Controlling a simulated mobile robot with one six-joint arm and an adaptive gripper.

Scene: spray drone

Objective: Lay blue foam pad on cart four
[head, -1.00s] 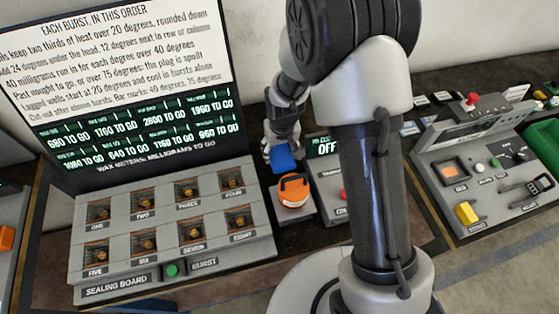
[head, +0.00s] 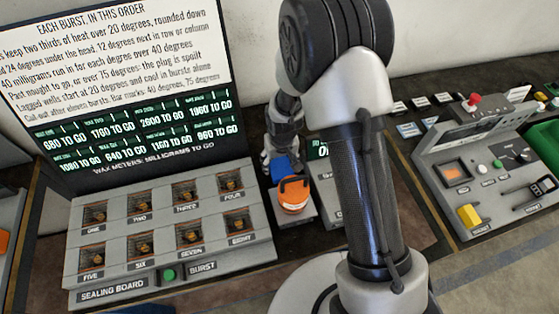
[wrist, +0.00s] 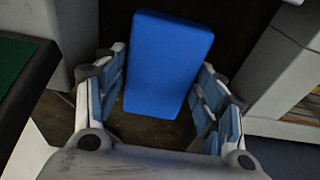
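The blue foam pad (head: 280,168) is below my gripper in the head view, just behind an orange object. In the wrist view the same pad (wrist: 170,60) stands out between my fingertips, its sides close against both fingers. My gripper (wrist: 165,85) appears shut on it, though the contact is partly hidden. No label reading cart four shows; a slot labelled FOUR (head: 232,185) is at the upper right of the sealing board (head: 170,262).
An orange rounded object (head: 293,196) on a grey stand is close in front of the pad. A tall text screen (head: 120,90) rises behind the board. My arm covers the middle. A control console (head: 490,175) and a green container (head: 545,140) are at the right.

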